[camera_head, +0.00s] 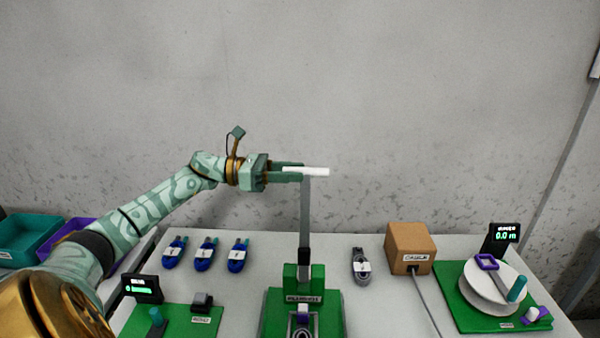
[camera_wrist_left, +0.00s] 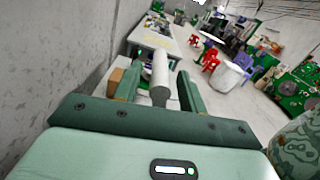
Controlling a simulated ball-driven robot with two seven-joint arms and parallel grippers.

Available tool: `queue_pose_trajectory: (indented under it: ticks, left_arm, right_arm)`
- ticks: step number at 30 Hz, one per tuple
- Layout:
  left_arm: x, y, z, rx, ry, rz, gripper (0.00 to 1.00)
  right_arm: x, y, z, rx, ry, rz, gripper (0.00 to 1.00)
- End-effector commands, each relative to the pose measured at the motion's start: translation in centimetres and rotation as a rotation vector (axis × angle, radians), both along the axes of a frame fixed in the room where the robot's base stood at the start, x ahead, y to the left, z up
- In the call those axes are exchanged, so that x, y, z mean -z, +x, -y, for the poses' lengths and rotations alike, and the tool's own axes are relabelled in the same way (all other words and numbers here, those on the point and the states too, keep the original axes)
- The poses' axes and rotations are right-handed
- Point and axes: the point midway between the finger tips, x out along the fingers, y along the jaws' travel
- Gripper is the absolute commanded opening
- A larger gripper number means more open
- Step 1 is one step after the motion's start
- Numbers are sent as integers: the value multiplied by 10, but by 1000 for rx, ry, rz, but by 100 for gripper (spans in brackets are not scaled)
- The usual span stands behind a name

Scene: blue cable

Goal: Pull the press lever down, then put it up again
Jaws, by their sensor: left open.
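The green press (camera_head: 290,306) stands at the front middle of the table. Its grey lever arm (camera_head: 306,215) points straight up and ends in a white horizontal handle (camera_head: 318,171). My left gripper (camera_head: 290,173) is at the lever's top, with its fingers open around the handle's left end. In the left wrist view the white handle (camera_wrist_left: 160,75) lies between the two open fingers of the gripper (camera_wrist_left: 157,95), with gaps on both sides. My right gripper is not in view.
A cardboard box (camera_head: 409,248) and a white cable reel (camera_head: 492,288) on a green base stand right. Teal (camera_head: 25,238) and purple bins are left. A wall rises behind.

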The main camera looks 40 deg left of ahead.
Motion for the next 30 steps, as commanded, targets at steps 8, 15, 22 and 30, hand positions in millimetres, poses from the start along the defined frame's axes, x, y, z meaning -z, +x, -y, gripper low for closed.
queue_pose_trajectory:
  ticks: [8, 15, 22, 30]
  left_arm:
    - [0, 14, 16, 0, 0, 0, 41]
    - [0, 14, 16, -1, 0, -1, 36]
    - [0, 14, 15, -2, 2, 0, 0]
    - [-2, 11, 18, -3, 22, 24, 0]
  right_arm:
    - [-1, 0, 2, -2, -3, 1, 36]
    - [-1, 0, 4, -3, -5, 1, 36]
    - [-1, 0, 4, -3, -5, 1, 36]
    - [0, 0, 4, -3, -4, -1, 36]
